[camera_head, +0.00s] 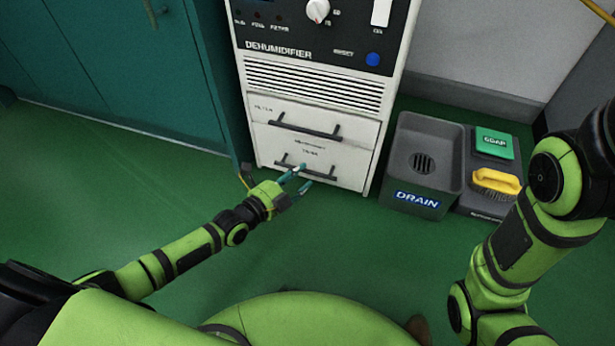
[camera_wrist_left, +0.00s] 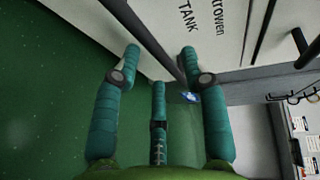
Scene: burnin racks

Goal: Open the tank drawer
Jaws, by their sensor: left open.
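The tank drawer (camera_head: 345,170) is the lower white drawer of the dehumidifier (camera_head: 318,75) and looks closed. Its dark bar handle (camera_head: 326,177) runs across the front. My left gripper (camera_head: 304,176) is open at this handle, its teal fingers partly covering the bar. In the left wrist view, the handle (camera_wrist_left: 145,38) passes between the spread fingers (camera_wrist_left: 160,65), beside the TANK lettering. I cannot tell whether any finger touches the bar. My right arm shows at the right, but its gripper is out of view.
The filter drawer (camera_head: 270,111) above has its own bar handle (camera_head: 305,128). A grey drain basin (camera_head: 423,150), a green soap box (camera_head: 494,142) and a yellow brush (camera_head: 497,181) stand to the right. A teal cabinet (camera_head: 120,60) stands left. The green floor in front is clear.

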